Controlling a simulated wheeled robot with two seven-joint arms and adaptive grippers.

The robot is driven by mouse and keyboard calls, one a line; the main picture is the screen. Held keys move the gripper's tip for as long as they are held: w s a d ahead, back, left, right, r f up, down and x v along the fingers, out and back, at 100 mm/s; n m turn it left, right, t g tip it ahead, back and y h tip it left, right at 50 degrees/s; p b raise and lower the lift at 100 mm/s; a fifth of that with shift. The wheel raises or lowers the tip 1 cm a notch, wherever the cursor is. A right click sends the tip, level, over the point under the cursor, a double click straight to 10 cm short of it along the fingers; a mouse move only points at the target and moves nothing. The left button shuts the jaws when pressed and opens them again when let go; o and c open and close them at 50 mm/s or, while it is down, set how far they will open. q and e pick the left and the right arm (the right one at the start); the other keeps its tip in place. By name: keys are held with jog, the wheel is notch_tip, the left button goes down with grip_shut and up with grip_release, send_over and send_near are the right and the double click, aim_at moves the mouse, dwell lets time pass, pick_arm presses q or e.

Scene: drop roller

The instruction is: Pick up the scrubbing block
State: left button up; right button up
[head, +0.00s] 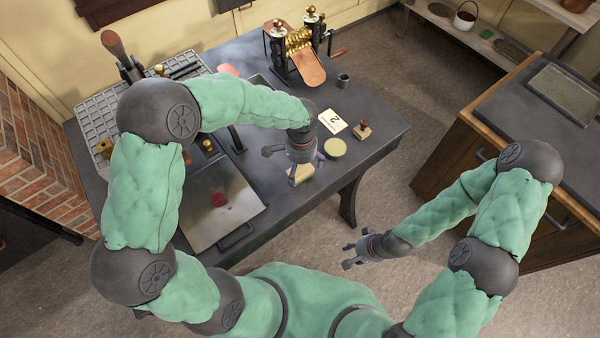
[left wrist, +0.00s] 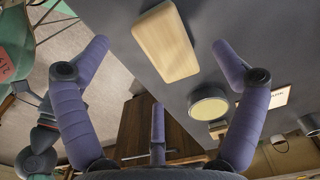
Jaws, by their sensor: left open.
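The scrubbing block (head: 302,174), a pale wooden block, lies on the dark table near its front edge. In the left wrist view the block (left wrist: 165,43) shows beyond the fingers, between the two upper ones and apart from them. My left gripper (head: 294,163) is open, pointing down just above the block and partly hiding it in the head view. My right gripper (head: 348,256) is empty, its fingers apart, off the table in front of its right part.
A round pale-topped tin (head: 335,148) stands right of the block. Behind it are a number card (head: 333,121) and a wooden stamp (head: 362,130). An ink slab (head: 217,205) lies to the left; a roller press (head: 295,50) stands at the back.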

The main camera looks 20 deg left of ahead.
aim_at(302, 172)
pick_arm(q)
jog(key=shift+w+d+f+b, duration=0.1)
jog(key=shift+f+b, duration=0.6)
jog(key=shift+f, duration=1.55)
jog(key=shift+f, duration=0.25)
jog(key=c, duration=1.3)
